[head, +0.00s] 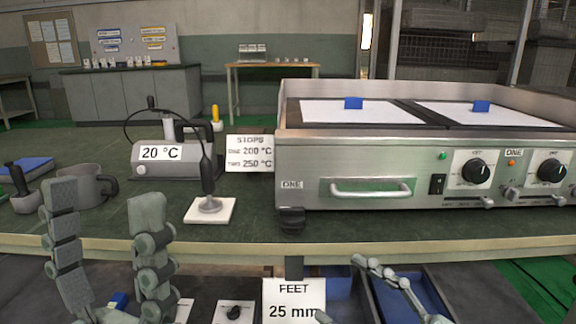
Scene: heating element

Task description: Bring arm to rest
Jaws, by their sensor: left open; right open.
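My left gripper (107,196) is at the lower left, in front of the bench edge. Its two grey jointed fingers point up and stand wide apart, with nothing between them. My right gripper (340,288) is low at the bottom centre, below the bench top. One of its fingers shows clearly and only a tip of the other, with nothing seen held. The steel twin-plate heater (300,160) stands on the bench at the right, apart from both grippers. Two white plates (355,113) (487,115) lie on it, each with a blue block (353,103) (481,106).
A probe (207,175) stands on a white tile (222,211), cabled to the 20 °C meter (190,160). A mug (90,186) and mortar (26,202) sit left. The bench edge (220,243) lies above a lower shelf with blue bins (425,285) and a FEET sign (294,299).

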